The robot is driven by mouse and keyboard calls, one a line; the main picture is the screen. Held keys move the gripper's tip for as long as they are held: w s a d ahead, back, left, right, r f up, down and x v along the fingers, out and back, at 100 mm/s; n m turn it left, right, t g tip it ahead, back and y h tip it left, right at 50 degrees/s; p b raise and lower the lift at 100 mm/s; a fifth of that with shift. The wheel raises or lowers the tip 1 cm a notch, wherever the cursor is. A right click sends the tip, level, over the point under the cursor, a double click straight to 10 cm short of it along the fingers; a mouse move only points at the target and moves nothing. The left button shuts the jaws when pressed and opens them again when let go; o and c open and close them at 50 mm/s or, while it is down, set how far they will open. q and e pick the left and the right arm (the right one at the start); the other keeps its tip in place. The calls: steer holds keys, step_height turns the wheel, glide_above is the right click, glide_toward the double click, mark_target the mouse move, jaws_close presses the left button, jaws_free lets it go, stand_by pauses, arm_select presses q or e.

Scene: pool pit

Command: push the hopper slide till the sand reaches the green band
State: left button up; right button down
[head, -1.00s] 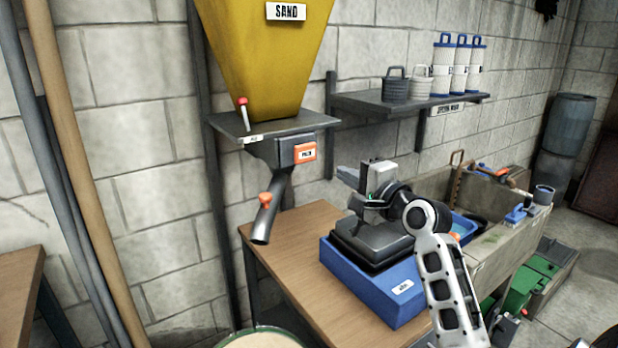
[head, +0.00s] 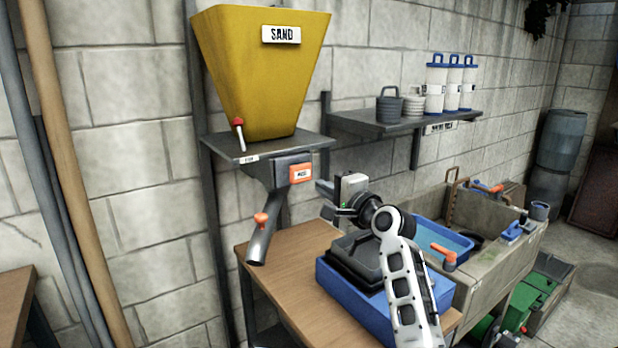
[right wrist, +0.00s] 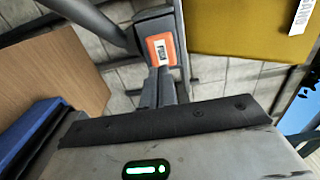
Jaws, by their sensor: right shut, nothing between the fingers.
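The yellow sand hopper (head: 262,95) stands on a grey wall bracket (head: 228,147). Below it is the slide's orange push plate (head: 301,172), with its dark spout (head: 262,238) angling down to the lower left. My right gripper (head: 322,190) is shut and empty, just right of the plate and slightly below it. In the right wrist view, the closed fingers (right wrist: 163,88) point at the orange plate (right wrist: 160,50), their tips at its lower edge. I cannot tell whether they touch it. No sand and no green band show. My left gripper is out of view.
A blue box with a black top (head: 365,290) sits on the wooden table (head: 285,250) under my right arm. A shelf (head: 380,122) with cans and white cylinders is behind. A stone sink (head: 490,265) stands to the right. A red-topped lever (head: 238,125) stands by the hopper.

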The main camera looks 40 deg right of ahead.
mark_target(301, 175)
steer(key=w, duration=0.4)
steer(key=shift+w+d, duration=0.1)
steer(key=shift+w, duration=1.05)
